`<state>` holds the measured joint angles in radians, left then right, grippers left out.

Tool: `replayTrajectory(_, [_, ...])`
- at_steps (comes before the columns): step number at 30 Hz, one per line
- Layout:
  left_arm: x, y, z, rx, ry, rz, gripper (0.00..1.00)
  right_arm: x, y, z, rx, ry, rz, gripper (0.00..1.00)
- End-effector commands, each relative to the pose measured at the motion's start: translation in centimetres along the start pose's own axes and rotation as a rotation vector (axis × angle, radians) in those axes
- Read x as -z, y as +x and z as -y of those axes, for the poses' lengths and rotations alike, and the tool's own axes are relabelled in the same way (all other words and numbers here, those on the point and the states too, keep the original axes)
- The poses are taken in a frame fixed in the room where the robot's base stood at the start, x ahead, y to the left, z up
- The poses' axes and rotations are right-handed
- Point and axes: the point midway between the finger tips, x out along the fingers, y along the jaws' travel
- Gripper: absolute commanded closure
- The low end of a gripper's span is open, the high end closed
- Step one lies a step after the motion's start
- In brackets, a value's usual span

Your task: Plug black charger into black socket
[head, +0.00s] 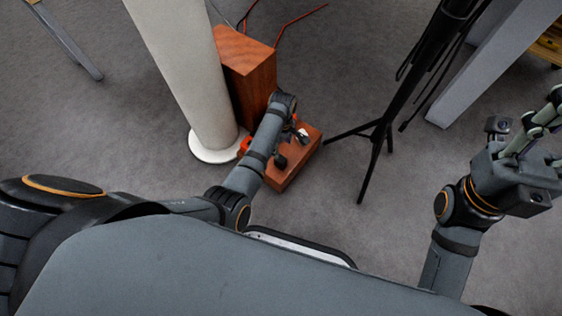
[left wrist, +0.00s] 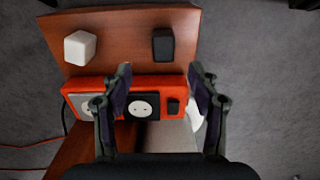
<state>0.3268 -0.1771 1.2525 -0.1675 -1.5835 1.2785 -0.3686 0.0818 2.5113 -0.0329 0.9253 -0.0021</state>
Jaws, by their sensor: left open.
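The black charger (left wrist: 163,44), a small dark block, sits on a wooden surface at the upper right of the left wrist view. The black socket (left wrist: 141,108) has a white round face and is set in an orange power strip (left wrist: 150,82) below the charger. My left gripper (left wrist: 160,72) is open and empty, its fingers on either side of the black socket in the picture, with the charger beyond the tips. In the head view, my left gripper (head: 291,148) hangs over the low wooden block (head: 296,172). My right gripper (head: 520,140) is at the right, its jaw state unclear.
A white charger (left wrist: 80,47) sits left of the black one. A paler socket (left wrist: 82,103) is partly behind a finger; a dark switch (left wrist: 173,106) is on the strip. A white column (head: 185,70), tall wooden box (head: 248,75) and black tripod (head: 385,125) stand nearby.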

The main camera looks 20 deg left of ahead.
Motion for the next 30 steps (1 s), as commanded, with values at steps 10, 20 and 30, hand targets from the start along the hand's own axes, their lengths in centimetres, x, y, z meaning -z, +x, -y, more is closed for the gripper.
replayTrajectory(10, [0.1,5.2,0.1,0.001,0.001,0.0,0.4,-0.4,-3.4,0.5,0.001,-0.02,0.003,0.6])
replayTrajectory(20, [0.1,5.3,0.1,0.0,0.001,0.0,0.4,-0.4,-3.4,0.5,0.002,-0.022,0.004,0.6])
replayTrajectory(30, [0.4,10.3,0.6,0.001,0.001,0.0,0.4,-1.1,-7.9,1.3,0.019,-0.038,0.019,0.6])
